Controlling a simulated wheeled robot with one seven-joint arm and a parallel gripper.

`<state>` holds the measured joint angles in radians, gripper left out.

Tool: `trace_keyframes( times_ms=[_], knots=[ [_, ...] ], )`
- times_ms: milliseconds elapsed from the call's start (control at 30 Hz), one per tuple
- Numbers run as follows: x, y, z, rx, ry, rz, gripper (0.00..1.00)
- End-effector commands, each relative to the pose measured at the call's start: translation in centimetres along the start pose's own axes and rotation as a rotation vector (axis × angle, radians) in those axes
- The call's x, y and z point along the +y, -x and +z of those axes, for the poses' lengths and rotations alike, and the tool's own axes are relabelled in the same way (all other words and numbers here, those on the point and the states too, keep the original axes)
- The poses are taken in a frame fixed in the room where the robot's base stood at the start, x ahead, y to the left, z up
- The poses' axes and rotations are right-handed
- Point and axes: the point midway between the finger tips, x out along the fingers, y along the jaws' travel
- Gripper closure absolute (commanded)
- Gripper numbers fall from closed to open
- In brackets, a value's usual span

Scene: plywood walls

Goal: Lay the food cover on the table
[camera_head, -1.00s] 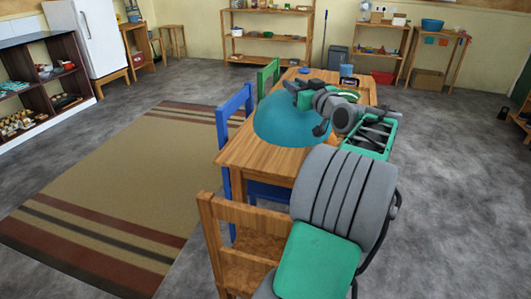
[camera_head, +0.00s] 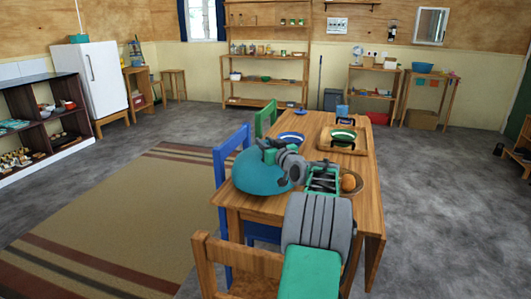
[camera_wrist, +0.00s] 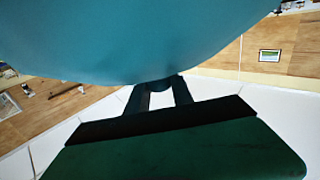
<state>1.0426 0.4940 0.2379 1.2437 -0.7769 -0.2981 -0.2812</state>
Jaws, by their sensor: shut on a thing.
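The food cover is a teal dome (camera_head: 255,178) at the near left part of the wooden table (camera_head: 345,200) in the head view. It overlaps the table's left edge in the picture and looks tilted. I cannot tell whether its rim touches the tabletop. My gripper (camera_head: 272,152) is shut on the top of the cover, and the grip point is partly hidden by my wrist. In the wrist view the cover (camera_wrist: 150,40) fills the upper part, with my gripper's fingertips (camera_wrist: 160,86) against its edge.
A blue plate (camera_head: 290,138) and a tray (camera_head: 343,149) with a green item lie on the far table. A bowl (camera_head: 357,192) with an orange item sits right of my wrist. A blue chair (camera_head: 231,160), a green chair (camera_head: 266,117) and a wooden chair (camera_head: 235,262) surround the table.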

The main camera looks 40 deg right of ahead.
Motion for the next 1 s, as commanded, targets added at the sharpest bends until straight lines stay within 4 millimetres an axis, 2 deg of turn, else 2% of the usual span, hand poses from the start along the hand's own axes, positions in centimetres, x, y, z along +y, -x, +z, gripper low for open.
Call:
trace_keyframes(
  times_ms=[33,133,533,567,800,1000],
  knots=[
    [0.0,-0.2,1.2,-0.003,-0.002,0.0,1.0],
    [0.0,-0.1,2.9,-0.002,-0.002,0.0,1.0],
    [0.0,-0.1,3.6,0.0,0.0,0.0,1.0],
    [0.0,-0.1,3.5,-0.001,0.0,0.0,0.7],
    [0.0,-0.1,3.5,-0.001,-0.001,0.0,0.5],
    [0.0,-0.1,3.5,-0.001,-0.001,0.0,0.5]
  ],
)
